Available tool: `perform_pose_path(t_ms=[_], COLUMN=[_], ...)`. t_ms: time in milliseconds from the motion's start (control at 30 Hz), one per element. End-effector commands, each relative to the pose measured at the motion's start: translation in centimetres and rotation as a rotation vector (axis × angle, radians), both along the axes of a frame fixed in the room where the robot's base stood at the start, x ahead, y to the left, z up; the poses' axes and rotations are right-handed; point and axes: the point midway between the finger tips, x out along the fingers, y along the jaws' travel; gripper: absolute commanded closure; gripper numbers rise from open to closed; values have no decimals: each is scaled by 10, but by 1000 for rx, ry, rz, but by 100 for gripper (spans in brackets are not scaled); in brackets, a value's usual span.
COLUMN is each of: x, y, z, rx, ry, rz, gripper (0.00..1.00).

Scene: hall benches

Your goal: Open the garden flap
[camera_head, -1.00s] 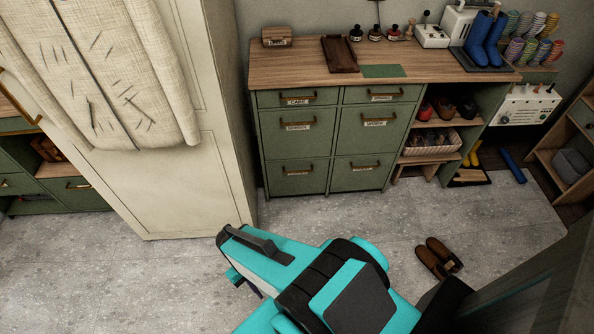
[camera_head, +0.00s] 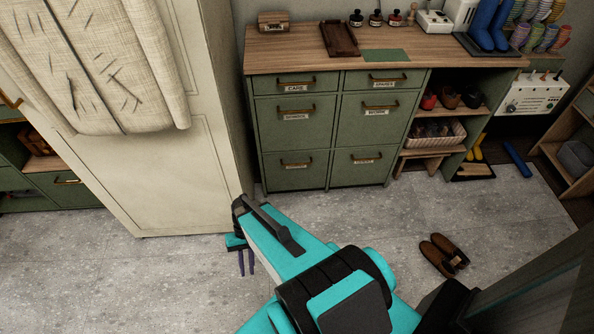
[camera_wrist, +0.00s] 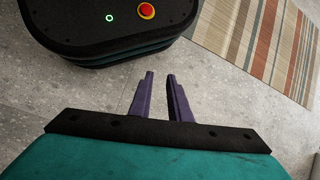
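A green cabinet (camera_head: 332,130) stands against the back wall, with labelled fronts in two columns. The top two are drawers, labelled CARE (camera_head: 295,84) and apparently SPARES (camera_head: 384,80). Below are two larger middle fronts (camera_head: 295,121) (camera_head: 376,112) and two lower fronts (camera_head: 296,170) (camera_head: 361,164), all with brass bar handles and all shut. I cannot read for sure which label says garden. My gripper (camera_head: 246,273) points down over the floor, in front of and left of the cabinet, apart from it. In the wrist view its purple fingers (camera_wrist: 161,74) are apart with nothing between them.
A tall cream cabinet (camera_head: 165,185) with hanging cloth stands close left of my gripper. Brown shoes (camera_head: 443,254) lie on the floor at right. Open shoe shelves (camera_head: 440,130) adjoin the green cabinet. A striped rug (camera_wrist: 262,45) shows in the wrist view.

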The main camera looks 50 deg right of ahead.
Motion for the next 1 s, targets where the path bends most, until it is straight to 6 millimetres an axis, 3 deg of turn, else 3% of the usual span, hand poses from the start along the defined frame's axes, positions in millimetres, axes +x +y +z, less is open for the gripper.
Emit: perform_pose_path(t_ms=[33, 267, 467, 767, 1000], x=[15, 66, 108, 161, 190], y=[-8, -44, -86, -171, -255], z=[-18, -47, -66, -85, -92], rx=[19, 114, 198, 327, 431], ry=[-8, -46, -89, -173, -258], rz=[-48, -251, -420, -658, -830], gripper=[83, 83, 83, 83, 83])
